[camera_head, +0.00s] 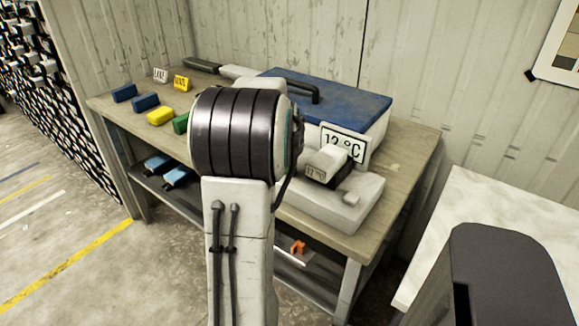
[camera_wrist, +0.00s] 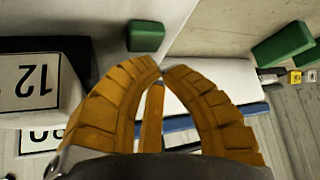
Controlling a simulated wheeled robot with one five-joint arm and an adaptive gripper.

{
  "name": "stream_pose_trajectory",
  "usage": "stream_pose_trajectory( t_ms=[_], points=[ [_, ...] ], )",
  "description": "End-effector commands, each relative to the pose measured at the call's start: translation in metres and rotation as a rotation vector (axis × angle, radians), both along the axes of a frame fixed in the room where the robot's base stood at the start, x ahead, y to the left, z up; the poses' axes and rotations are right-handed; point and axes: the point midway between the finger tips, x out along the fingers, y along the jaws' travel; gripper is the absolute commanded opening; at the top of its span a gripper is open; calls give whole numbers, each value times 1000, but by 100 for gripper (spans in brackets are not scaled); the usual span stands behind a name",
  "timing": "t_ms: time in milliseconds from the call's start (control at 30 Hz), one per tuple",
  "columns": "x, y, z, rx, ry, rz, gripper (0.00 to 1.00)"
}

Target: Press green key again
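The green key (camera_wrist: 146,36) shows in the wrist view as a small green block on the pale top of the device (camera_wrist: 235,75). In the head view the white device (camera_head: 325,205) stands at the right front of the bench, with a raised display (camera_head: 326,165). My arm hides my gripper and the green key there.
A blue-lidded cooler (camera_head: 375,103) with a 12 °C sign stands behind the device. Blue blocks (camera_head: 124,93), a yellow block (camera_head: 160,116) and a partly hidden green block (camera_head: 181,123) lie on the bench's left. A white surface (camera_head: 480,205) stands at the right.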

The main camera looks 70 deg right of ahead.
Motion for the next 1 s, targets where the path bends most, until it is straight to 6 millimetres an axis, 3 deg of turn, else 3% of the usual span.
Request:
stream_pose_trajectory(
  t_ms=[433, 1000],
  points=[
    [0, 0, 5, -1, 0, 0, 0],
    [0, 0, 49, -2, 0, 0, 0]
  ],
)
